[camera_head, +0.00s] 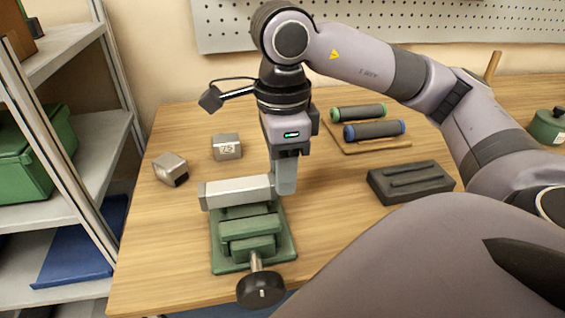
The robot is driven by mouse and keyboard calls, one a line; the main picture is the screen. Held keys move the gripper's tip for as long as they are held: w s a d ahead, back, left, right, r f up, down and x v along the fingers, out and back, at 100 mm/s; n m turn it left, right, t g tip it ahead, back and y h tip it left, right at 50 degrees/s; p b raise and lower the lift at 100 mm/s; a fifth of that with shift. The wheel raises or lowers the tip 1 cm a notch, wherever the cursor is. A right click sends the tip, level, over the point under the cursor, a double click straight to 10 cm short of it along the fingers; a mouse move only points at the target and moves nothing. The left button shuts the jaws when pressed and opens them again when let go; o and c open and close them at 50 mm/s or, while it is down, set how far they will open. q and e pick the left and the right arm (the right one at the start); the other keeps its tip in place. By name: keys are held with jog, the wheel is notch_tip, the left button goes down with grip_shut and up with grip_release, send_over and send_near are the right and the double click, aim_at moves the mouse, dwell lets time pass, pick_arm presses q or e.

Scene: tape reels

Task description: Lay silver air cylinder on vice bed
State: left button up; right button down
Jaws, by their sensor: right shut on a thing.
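The silver air cylinder (235,192) is a pale, square-sided bar, lying level across the rear part of the green vice (252,248). My right gripper (285,180) points down and is shut on the right end of the cylinder; its fingers partly hide that end. The cylinder's left end sticks out past the vice's left side. Whether its underside touches the vice bed or hangs just above it, I cannot tell. The vice has a screw with a dark round knob (260,289) toward the front. My left gripper is not in view.
Two silver blocks (171,168) (227,147) stand behind left. Green-capped (358,112) and blue-capped (374,130) dark cylinders lie on a wooden board at the back. A dark slotted block (411,182) is at right. A shelf (95,170) stands left of the table.

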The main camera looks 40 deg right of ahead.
jog(key=shift+f+b, duration=0.3)
jog(key=shift+f, duration=0.25)
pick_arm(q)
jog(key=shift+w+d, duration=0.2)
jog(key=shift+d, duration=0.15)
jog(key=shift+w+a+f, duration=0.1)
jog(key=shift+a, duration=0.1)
pick_arm(e)
jog(key=shift+f, duration=0.15)
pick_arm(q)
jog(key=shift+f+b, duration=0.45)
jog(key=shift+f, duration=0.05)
pick_arm(e)
jog(key=shift+f, duration=0.3)
jog(key=c, duration=0.7)
grip_release()
jog(key=shift+r, duration=0.1)
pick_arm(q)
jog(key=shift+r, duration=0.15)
